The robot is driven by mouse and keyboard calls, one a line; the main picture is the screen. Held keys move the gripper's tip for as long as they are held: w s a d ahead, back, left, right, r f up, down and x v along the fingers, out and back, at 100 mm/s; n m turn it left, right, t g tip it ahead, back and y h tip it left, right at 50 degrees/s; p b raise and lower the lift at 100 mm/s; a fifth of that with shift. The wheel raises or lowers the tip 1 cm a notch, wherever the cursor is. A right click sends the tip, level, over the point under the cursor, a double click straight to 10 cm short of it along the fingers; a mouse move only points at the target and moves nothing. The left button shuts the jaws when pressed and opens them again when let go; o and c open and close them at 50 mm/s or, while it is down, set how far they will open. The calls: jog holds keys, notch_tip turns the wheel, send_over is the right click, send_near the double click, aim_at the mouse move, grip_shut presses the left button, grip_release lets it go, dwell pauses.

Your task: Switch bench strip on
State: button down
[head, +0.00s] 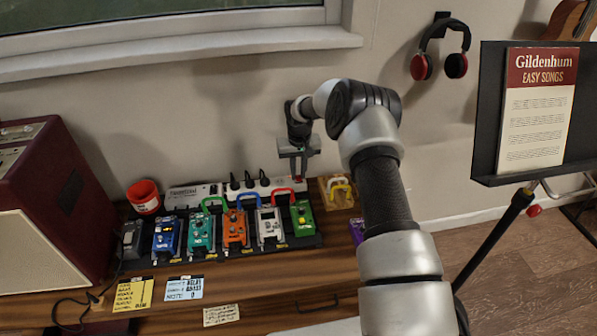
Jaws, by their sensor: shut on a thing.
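The bench strip (275,182) is a white power strip at the back of the wooden bench, against the wall. Several black plugs stand in its left and middle part. A small red switch (299,179) shows at its right end. My gripper (299,171) points down at that right end, with its fingertips at the red switch. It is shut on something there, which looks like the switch. The fingers partly cover the switch, and I cannot tell its on or off position.
A pedalboard (290,243) with several coloured pedals and patch cables lies just in front of the strip. A red cup (144,196) and a maroon amplifier (60,200) stand to the left. A wooden stand (336,194) is close on the right. A music stand (486,120) rises further right.

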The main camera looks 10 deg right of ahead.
aim_at(299, 180)
jog(key=shift+w+g, duration=0.15)
jog(key=shift+g, duration=0.15)
jog(key=c, duration=1.7)
grip_release()
jog(key=r+p, duration=0.1)
jog(key=r, duration=0.4)
jog(key=r+p, duration=0.1)
jog(key=r, duration=0.5)
jog(key=s+r+p, duration=0.1)
jog(key=r, duration=0.5)
jog(key=shift+s+r, duration=0.1)
jog(key=shift+r, duration=0.15)
